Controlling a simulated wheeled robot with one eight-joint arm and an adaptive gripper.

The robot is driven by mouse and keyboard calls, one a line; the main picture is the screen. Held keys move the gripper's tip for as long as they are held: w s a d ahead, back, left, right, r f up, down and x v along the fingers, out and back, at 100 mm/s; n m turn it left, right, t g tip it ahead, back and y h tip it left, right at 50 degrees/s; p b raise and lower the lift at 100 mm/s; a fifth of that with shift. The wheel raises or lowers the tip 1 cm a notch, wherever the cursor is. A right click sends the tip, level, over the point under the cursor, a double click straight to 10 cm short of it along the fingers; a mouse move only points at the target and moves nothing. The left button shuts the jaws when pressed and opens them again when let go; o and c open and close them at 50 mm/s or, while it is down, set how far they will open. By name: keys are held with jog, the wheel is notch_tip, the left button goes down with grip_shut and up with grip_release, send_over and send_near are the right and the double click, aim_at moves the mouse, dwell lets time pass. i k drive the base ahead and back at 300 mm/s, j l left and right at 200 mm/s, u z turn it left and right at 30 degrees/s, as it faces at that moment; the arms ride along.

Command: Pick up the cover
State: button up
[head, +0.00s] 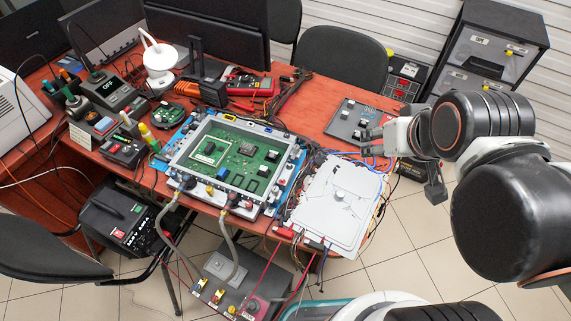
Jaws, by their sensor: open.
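A flat white panel (338,205) with a small raised knob near its middle looks like the cover. It lies at the right front of the red table, beside the green circuit board (232,152), with cables around its edges. My gripper (371,143) is open and empty, at the far right of the white panel. It appears above the panel's far edge and apart from the knob. The exact height of the fingers over the panel is hard to tell.
A dark plate with small blocks (352,121) lies just beyond my gripper. A grey unit (238,278) with hoses running up to the board stands in front of the table. Tools and monitors crowd the left and back.

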aim_at(325, 216)
jog(key=l+u, duration=0.3)
jog(key=l, duration=0.25)
jog(key=l+u, duration=0.25)
jog(key=l, duration=0.25)
jog(key=k+l+u, duration=0.15)
jog(key=l+u, duration=0.15)
jog(key=l, duration=0.2)
